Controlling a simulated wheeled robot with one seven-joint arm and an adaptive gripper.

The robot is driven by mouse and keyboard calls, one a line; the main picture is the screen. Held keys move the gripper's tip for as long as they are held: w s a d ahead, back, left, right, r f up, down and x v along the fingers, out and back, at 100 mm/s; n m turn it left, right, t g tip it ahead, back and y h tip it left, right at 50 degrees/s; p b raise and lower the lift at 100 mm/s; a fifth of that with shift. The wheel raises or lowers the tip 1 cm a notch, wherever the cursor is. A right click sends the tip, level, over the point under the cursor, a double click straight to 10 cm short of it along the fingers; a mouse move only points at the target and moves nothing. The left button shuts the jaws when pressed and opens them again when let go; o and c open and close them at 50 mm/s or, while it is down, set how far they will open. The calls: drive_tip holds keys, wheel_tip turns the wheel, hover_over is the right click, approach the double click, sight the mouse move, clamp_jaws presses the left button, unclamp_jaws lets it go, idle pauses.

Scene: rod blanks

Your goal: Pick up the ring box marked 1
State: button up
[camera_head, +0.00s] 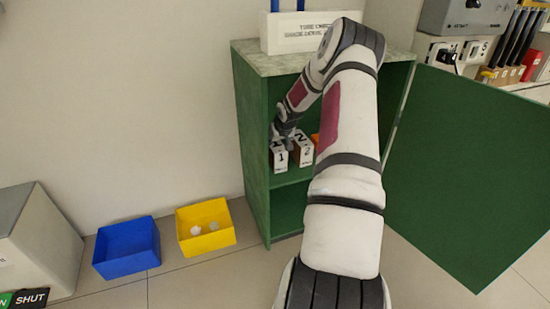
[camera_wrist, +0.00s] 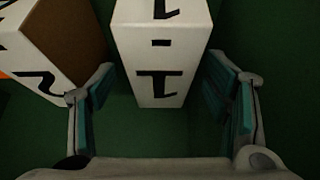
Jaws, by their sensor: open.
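The ring box marked 1 (camera_head: 280,159) is a white block with black marks on the upper shelf of a green cabinet. In the wrist view the box marked 1 (camera_wrist: 160,70) stands between the finger lines, just beyond the fingertips. My gripper (camera_wrist: 165,92) is open, with one teal-padded finger on each side and visible gaps to the box. In the head view my gripper (camera_head: 283,132) is at the shelf, partly over the top of the box. A box marked 2 (camera_head: 303,152) stands right beside it; in the wrist view it is at the left (camera_wrist: 40,50), close to the left finger.
The green cabinet (camera_head: 256,150) has its door (camera_head: 460,170) swung open to the right. Something orange (camera_head: 315,138) is beside the box marked 2. A blue bin (camera_head: 127,248) and a yellow bin (camera_head: 205,241) holding small white pieces stand on the floor at left.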

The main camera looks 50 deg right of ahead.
drive_tip(key=shift+x, duration=1)
drive_tip(key=shift+f+b, duration=0.2)
drive_tip(key=shift+b, duration=0.1)
drive_tip(key=shift+c, duration=0.6)
drive_tip(key=c, duration=1.3)
